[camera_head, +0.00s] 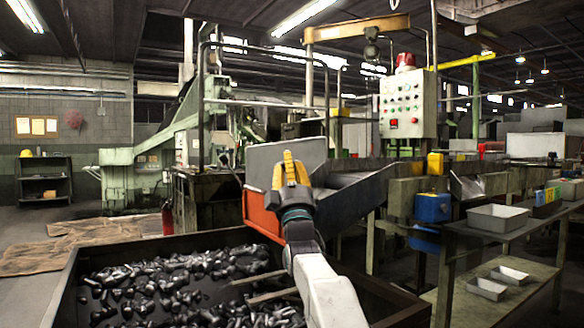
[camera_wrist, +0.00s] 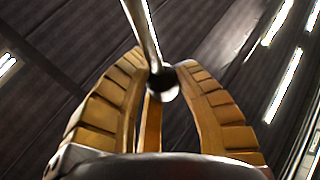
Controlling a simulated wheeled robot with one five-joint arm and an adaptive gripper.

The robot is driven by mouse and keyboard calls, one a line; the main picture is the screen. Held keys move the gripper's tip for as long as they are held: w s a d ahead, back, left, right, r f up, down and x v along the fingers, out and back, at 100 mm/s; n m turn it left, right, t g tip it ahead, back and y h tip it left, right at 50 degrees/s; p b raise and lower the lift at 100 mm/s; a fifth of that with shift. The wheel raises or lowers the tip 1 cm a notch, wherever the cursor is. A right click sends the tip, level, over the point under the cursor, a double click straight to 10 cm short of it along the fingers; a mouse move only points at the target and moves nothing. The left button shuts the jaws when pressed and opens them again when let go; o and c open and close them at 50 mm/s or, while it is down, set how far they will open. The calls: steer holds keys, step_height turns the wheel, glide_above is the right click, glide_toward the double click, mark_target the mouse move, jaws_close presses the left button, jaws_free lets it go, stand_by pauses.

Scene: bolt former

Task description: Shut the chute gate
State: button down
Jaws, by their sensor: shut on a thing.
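The chute (camera_head: 345,208) is a dark sloping trough with an orange front end, right of centre in the head view. A flat grey plate (camera_head: 262,160), which looks like the chute gate, stands raised at its front end. My gripper (camera_head: 291,160), with yellow fingers pointing up, is in front of this plate. In the wrist view, my gripper (camera_wrist: 161,68) is shut on a metal handle (camera_wrist: 144,30), a thin rod with a round knob between the fingers. The head view hides the handle behind my fingers.
A large dark bin (camera_head: 52,300) full of bolts (camera_head: 180,285) lies below the chute's end. A control panel (camera_head: 408,103) with a red lamp stands behind. At right is a bench (camera_head: 550,213) with grey trays (camera_head: 497,217). A blue box (camera_head: 432,208) sits right of the chute.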

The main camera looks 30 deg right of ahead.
steer(key=shift+w+a+f, duration=0.15)
steer(key=shift+a+f, duration=0.05)
steer(key=c, duration=1)
jaws_free()
steer(key=shift+a, duration=0.25)
steer(key=shift+d+r, duration=0.1)
steer(key=shift+s, duration=0.2)
steer(key=shift+s+f, duration=0.15)
steer(key=shift+f, duration=0.1)
steer(key=shift+v, duration=5.65)
